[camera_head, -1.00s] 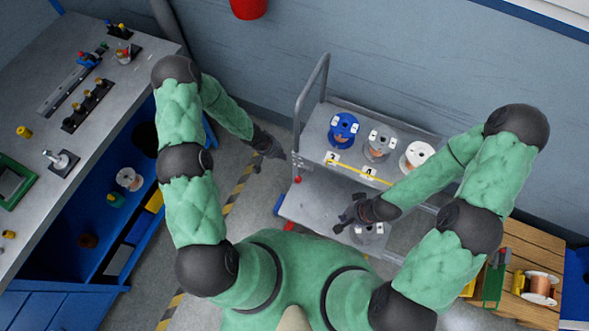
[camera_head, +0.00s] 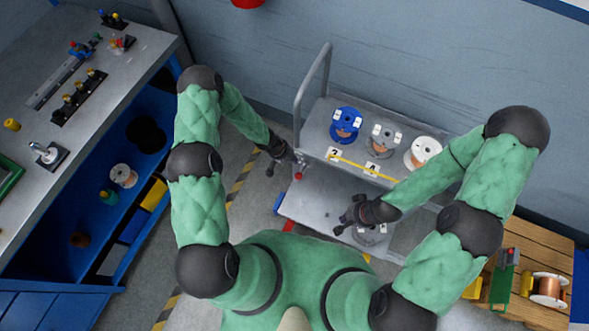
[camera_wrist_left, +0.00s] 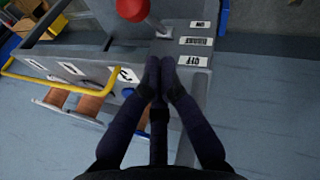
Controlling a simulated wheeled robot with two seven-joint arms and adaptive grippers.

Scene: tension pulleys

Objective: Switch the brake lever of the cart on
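The cart (camera_head: 318,205) stands against the wall, with a grey upright handle on its left. The brake lever has a red ball knob (camera_head: 298,176) at the cart's left end; the knob (camera_wrist_left: 132,10) is large at the top of the left wrist view. Labels ON, BRAKE and OFF (camera_wrist_left: 193,61) lie beside it; its exact setting is unclear. My left gripper (camera_head: 283,166) is beside the lever. In the wrist view its fingertips (camera_wrist_left: 160,66) are together and empty, near the OFF label and apart from the knob. My right gripper (camera_head: 343,220) is over the lower shelf; its finger opening is unclear.
Blue, grey and white spools (camera_head: 346,124) stand on the upper shelf behind a yellow rail (camera_head: 365,169). A workbench (camera_head: 95,125) is at the left and a wooden pallet (camera_head: 530,250) at the right. Floor is free between bench and cart.

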